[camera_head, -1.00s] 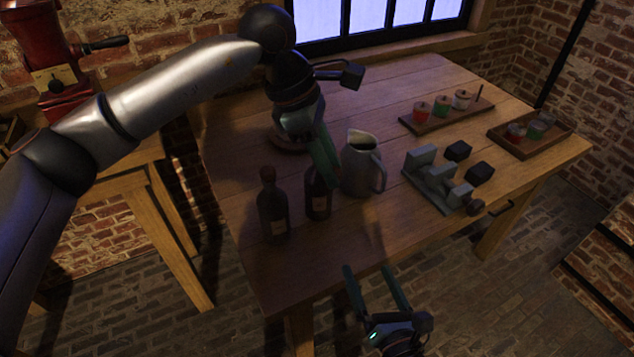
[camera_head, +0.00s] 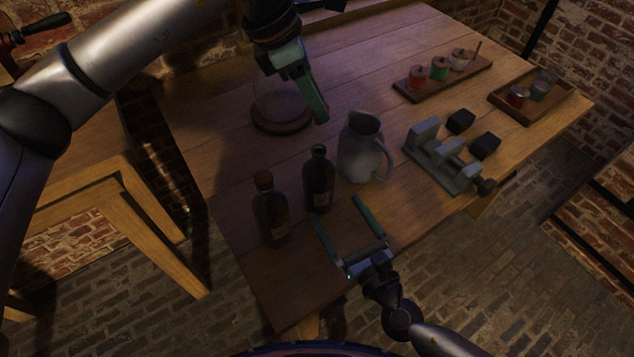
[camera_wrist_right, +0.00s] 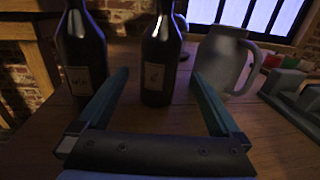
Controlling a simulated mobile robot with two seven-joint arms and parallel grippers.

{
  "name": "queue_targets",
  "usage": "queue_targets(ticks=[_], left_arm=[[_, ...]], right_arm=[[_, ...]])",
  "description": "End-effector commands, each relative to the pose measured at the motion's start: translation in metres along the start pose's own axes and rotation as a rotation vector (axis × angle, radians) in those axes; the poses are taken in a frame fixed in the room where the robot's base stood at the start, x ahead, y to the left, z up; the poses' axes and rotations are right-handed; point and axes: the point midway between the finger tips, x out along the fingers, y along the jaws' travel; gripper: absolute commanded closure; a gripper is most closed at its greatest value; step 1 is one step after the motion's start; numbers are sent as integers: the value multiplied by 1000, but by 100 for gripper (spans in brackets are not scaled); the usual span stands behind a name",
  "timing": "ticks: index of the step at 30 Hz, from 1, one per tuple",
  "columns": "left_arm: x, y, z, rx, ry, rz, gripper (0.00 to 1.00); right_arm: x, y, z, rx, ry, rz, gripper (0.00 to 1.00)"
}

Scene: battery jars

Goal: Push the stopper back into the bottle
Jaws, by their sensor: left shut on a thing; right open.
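Two dark bottles stand upright near the table's front left. The left bottle (camera_head: 270,215) has a brown stopper in its neck. The right bottle (camera_head: 318,185) has an open neck with no stopper showing. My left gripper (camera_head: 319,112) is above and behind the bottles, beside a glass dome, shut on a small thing. That thing, apparently the stopper, is hidden by the fingers. My right gripper (camera_head: 334,206) is open and empty in front of the right bottle, fingers pointing at it. In the right wrist view the right bottle (camera_wrist_right: 161,60) stands between and beyond the fingers.
A grey jug (camera_head: 360,150) stands just right of the open bottle. The glass dome's round wooden base (camera_head: 281,120) is behind. A grey vise-like fixture (camera_head: 440,160) and black blocks (camera_head: 485,146) are farther right. Two trays (camera_head: 445,75) (camera_head: 530,108) hold small jars at the back right.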

Motion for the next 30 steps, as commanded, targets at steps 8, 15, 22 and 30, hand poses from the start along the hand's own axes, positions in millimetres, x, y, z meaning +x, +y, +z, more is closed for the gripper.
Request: queue_targets(ticks=[8, 15, 22, 30], left_arm=[[0, 0, 0, 0, 0, 0, 100], [0, 0, 0, 0, 0, 0, 100], [0, 0, 0, 0, 0, 0, 100], [0, 0, 0, 0, 0, 0, 100]], right_arm=[[11, 0, 0, 1, -1, -2, 0], [54, 0, 1, 1, -3, -1, 0], [95, 0, 1, 1, -2, -1, 0], [118, 0, 0, 1, -1, 0, 0]])
